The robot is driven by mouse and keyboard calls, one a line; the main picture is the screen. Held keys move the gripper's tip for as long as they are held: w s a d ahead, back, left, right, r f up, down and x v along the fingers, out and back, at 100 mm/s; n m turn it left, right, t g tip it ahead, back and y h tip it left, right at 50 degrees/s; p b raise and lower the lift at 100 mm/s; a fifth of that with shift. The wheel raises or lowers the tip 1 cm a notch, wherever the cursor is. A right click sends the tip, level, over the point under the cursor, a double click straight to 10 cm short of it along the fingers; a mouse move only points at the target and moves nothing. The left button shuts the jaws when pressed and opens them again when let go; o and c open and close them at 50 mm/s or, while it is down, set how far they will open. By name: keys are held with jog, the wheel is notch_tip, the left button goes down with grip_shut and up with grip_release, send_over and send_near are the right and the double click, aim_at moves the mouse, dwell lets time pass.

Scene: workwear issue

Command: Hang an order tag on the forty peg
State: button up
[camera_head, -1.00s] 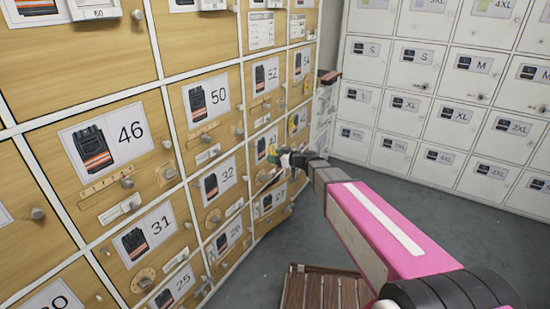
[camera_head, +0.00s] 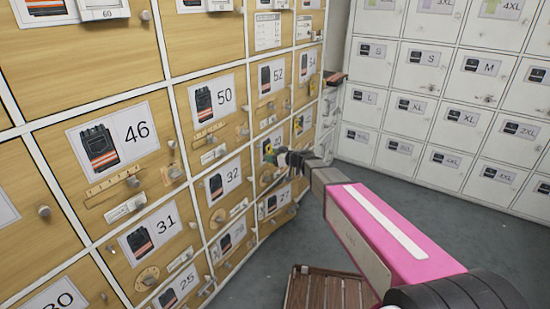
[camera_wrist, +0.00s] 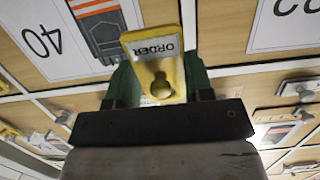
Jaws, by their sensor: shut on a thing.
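My gripper (camera_wrist: 158,84) is shut on a yellow order tag (camera_wrist: 150,46), which sits between its green fingers in the wrist view. A brass-coloured round knob (camera_wrist: 160,88) shows against the tag's lower part; I cannot tell whether the tag is around it or in front of it. The card marked 40 (camera_wrist: 42,38) is upside down at the upper left, with its vest picture beside the tag.
Other wooden doors carry numbered cards, such as 32 (camera_head: 232,173) and 50 (camera_head: 227,96), with knobs and small plates sticking out. Another yellow tag (camera_head: 298,125) hangs farther right. White lockers (camera_head: 440,110) stand at the right. A slatted wooden crate (camera_head: 325,290) is on the floor.

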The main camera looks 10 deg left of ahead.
aim_at(257, 154)
jog(key=shift+x, duration=2.75)
jog(key=o, duration=1)
jog(key=shift+c, duration=0.2)
jog(key=shift+d, duration=0.1)
